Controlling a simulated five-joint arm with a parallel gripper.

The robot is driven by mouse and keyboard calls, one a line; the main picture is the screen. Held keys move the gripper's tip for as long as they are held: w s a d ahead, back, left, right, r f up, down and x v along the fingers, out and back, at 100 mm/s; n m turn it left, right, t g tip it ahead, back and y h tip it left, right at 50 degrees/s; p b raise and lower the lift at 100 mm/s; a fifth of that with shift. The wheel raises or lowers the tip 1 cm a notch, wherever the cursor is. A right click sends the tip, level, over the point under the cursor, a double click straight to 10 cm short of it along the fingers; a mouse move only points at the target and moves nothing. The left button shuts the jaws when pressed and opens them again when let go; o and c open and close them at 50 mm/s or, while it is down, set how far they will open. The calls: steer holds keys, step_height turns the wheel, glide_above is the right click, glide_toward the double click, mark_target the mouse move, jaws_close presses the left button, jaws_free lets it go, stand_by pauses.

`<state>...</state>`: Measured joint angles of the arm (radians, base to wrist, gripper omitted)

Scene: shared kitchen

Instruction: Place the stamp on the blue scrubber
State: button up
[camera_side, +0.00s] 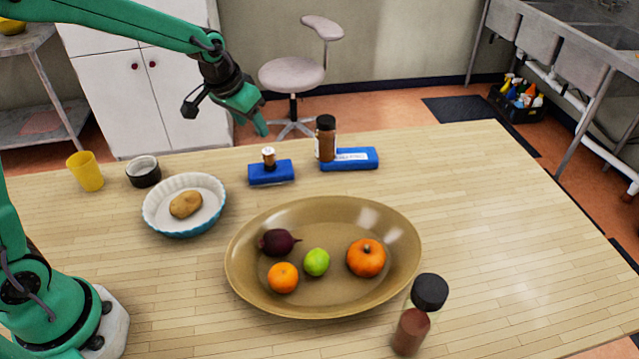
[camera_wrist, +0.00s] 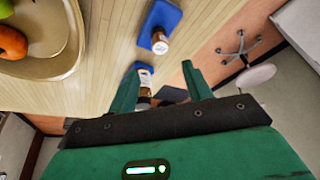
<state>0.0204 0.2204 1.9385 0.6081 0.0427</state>
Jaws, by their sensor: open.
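The stamp (camera_side: 268,156), small with a light wooden knob and dark parts, appears to stand upright on the blue scrubber (camera_side: 271,175) at the back of the table. In the wrist view the stamp (camera_wrist: 160,42) shows at one end of the scrubber (camera_wrist: 161,17), its base overlapping the blue. My gripper (camera_side: 262,131) is in the air above and behind the scrubber, pointing down. In the wrist view its fingers (camera_wrist: 160,71) are spread, with nothing held between them. The stamp is clear of both fingers.
A labelled blue block (camera_side: 357,160) with a spice jar (camera_side: 326,138) lies right of the scrubber. A wide tray (camera_side: 240,285) holds vegetables and fruit in front. A white-blue dish (camera_side: 160,222) with a potato, a dark bowl (camera_side: 144,178) and a yellow cup (camera_side: 86,172) stand left. Another jar (camera_side: 412,328) stands front right.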

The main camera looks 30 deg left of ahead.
steer(key=shift+r, duration=0.1)
stand_by(0.5)
steer(key=s+r, duration=0.4)
steer(key=s, duration=0.8)
steer(key=s+a+r+t, duration=0.1)
steer(key=s+r, duration=0.3)
steer(key=s, duration=0.9)
steer(key=shift+r+n, duration=0.15)
steer(key=shift+n, duration=0.25)
